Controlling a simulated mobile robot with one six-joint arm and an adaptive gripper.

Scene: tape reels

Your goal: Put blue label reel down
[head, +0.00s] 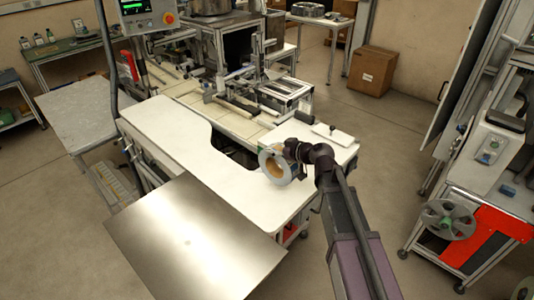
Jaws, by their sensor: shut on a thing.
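The blue label reel (268,164) is a ring with a pale blue-grey face and a tan inner core. It is tilted close to upright at the right part of the white worktable (185,140). My gripper (287,156) is shut on the reel's upper right side. My arm reaches in from the lower right and hides part of the table behind it. I cannot tell whether the reel's lower edge touches the tabletop.
The white tabletop left of the reel is clear. A bare metal sheet (190,240) lies in front. A small white plate (333,134) lies on the table's back right. Labelling machinery (265,90) stands behind. A red and grey cart (485,215) stands at the right.

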